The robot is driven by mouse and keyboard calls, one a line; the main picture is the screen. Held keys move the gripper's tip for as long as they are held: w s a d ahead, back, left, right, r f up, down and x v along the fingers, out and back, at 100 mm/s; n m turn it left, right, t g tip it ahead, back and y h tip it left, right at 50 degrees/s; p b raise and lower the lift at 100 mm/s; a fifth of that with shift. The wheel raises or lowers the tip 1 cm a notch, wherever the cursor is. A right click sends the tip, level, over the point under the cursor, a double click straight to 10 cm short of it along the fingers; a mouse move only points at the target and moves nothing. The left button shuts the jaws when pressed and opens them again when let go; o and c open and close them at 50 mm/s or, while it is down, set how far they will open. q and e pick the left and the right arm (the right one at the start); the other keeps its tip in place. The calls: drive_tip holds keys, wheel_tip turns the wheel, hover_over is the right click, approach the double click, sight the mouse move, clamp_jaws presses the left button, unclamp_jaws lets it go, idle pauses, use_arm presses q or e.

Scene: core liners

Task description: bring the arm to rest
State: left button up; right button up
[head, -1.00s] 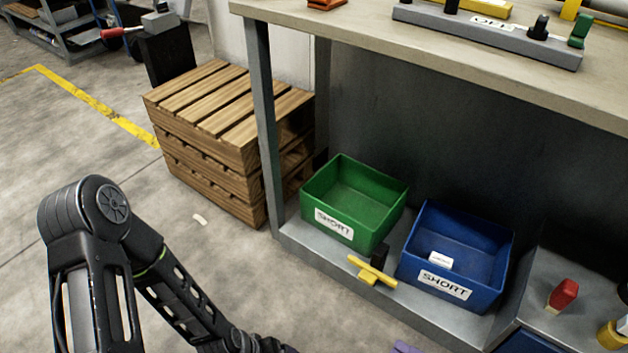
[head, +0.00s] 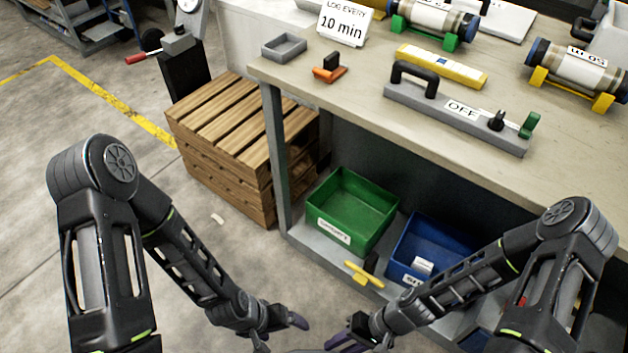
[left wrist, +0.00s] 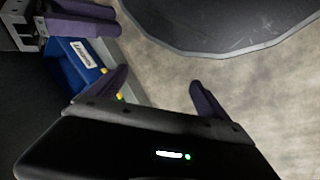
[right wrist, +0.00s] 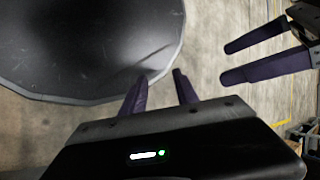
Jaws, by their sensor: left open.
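My left gripper (head: 285,330) is low at the bottom of the head view, in front of the bench. In the left wrist view its two purple fingers (left wrist: 158,95) stand wide apart with nothing between them. My right gripper (head: 357,335) is close beside it, partly cut off by the lower edge of the head view. In the right wrist view its fingers (right wrist: 160,90) stand apart by a narrower gap, with nothing between them. The two grippers face each other over the floor, each showing in the other's wrist view. Both forearms slope down and inward.
The bench (head: 345,92) carries a grey OFF fixture (head: 455,115), core liners and a sign. Under it, a green bin (head: 352,212) and a blue bin (head: 432,240) stand on a shelf beside a yellow-handled object (head: 362,274).

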use_arm(q)
wheel_tip(320, 180, up, 11)
drive_tip(key=s+p, duration=0.1)
drive_tip(key=p, duration=0.7)
drive_tip(key=shift+d+r, duration=0.2)
drive_tip(key=shift+d, duration=0.05)
use_arm(e)
wheel_tip(320, 180, up, 15)
drive_tip(key=w+t+h, duration=0.2)
drive_tip(key=h, duration=0.1)
drive_tip(key=shift+w+d+n+t, duration=0.2)
drive_tip(key=shift+d+n+t, duration=0.1)
drive_tip(key=shift+d+n, duration=0.1)
drive_tip(key=shift+f, duration=0.1)
